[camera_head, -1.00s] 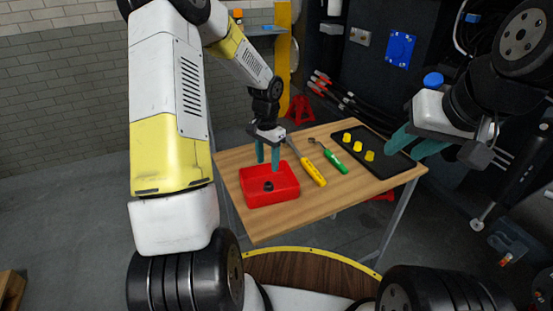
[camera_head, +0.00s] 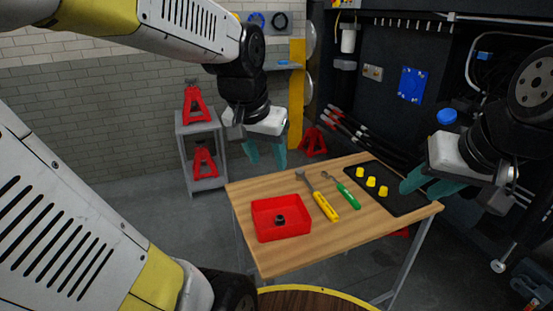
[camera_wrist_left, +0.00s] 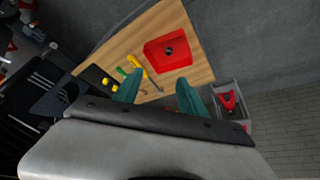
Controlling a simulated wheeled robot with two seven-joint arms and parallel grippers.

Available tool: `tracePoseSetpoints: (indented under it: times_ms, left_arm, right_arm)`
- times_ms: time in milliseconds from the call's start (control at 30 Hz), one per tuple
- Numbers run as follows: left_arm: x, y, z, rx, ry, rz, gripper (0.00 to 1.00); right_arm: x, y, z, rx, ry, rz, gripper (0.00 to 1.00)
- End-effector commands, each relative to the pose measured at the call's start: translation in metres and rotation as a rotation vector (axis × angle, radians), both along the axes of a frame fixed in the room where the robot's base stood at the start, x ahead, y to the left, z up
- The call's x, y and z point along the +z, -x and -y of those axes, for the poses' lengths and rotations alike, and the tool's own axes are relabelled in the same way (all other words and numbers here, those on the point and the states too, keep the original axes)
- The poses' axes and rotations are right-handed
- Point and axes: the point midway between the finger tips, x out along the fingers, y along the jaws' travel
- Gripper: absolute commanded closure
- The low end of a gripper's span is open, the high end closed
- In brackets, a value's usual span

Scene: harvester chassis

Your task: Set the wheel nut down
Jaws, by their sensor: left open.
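The wheel nut (camera_head: 280,220), small and dark, lies in the red tray (camera_head: 262,234) at the left of the wooden table. It also shows in the left wrist view (camera_wrist_left: 169,50), inside the red tray (camera_wrist_left: 155,60). My left gripper (camera_head: 266,155) is open and empty, raised beyond the table's back left edge, away from the tray. Its teal fingers (camera_wrist_left: 158,92) stand apart in the left wrist view. My right gripper (camera_head: 412,184) is near the black mat at the table's right; its teal fingers overlap in view, so its opening is unclear.
A yellow-handled tool (camera_head: 325,206) and a green-handled tool (camera_head: 347,197) lie mid-table. Several yellow caps (camera_head: 371,181) sit on the black mat (camera_head: 402,205). A grey shelf (camera_head: 207,184) with red jack stands (camera_head: 196,104) stands behind left. The front of the tabletop (camera_head: 330,232) is clear.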

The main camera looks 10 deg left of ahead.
Motion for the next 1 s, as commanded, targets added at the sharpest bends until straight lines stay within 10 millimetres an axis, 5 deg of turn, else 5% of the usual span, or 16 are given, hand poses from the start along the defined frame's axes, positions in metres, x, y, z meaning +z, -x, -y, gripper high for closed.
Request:
tracePoseSetpoints:
  times_ms: [100,300,1000]
  left_arm:
    - [0.012,0.034,0.005,0.043,0.079,0.071,0.52]
    - [0.016,0.06,0.011,0.075,0.16,0.122,0.52]
    - [0.016,0.062,0.011,0.078,0.168,0.127,0.52]
  right_arm:
    - [0.0,0.0,0.0,0.0,0.0,0.0,0.64]
    - [0.0,0.0,0.0,0.0,0.0,0.0,0.64]
    - [0.0,0.0,0.0,0.0,0.0,0.0,0.64]
